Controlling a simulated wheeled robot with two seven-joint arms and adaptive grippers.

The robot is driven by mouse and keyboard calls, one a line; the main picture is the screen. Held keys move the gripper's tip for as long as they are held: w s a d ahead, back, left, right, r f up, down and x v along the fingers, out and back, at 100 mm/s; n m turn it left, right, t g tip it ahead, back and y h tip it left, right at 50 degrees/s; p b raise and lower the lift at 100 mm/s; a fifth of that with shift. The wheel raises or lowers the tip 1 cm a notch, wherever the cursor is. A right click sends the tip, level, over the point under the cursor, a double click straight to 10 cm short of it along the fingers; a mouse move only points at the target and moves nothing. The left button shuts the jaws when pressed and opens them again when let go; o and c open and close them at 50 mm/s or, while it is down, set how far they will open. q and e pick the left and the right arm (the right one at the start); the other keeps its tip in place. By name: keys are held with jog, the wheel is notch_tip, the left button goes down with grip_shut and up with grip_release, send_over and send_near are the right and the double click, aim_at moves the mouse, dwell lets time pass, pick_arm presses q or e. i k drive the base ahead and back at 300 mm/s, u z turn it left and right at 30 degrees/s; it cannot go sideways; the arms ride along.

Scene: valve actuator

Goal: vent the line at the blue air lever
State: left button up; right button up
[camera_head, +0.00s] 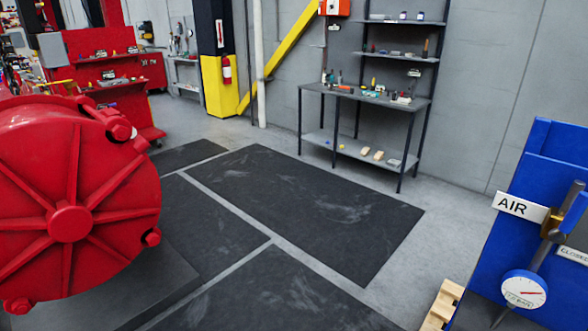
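A blue panel (560,140) stands at the right edge, cut off by the frame. It carries a white sign reading AIR (519,207). Beside the sign is a brass valve body (551,222) on a grey slanted pipe. A blue lever (574,212) appears to sit at the valve, slanted up to the right; its blue blends with the panel. A label reading CLOSED (573,255) is partly cut off at the right edge. A round white gauge (524,291) with a red needle sits below the valve. Neither of my grippers is in view.
A large red ribbed housing (70,222) fills the left on a dark base. Black floor mats (300,205) lie in the middle with free room. A wooden pallet (441,305) lies by the blue panel. A metal workbench (365,95) stands at the back wall.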

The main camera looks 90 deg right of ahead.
aim_at(559, 236)
jog(key=u, duration=5.95)
jog(key=k, duration=1.2)
jog(key=u, duration=1.45)
jog(key=i, duration=0.5)
jog(key=u, duration=0.05)
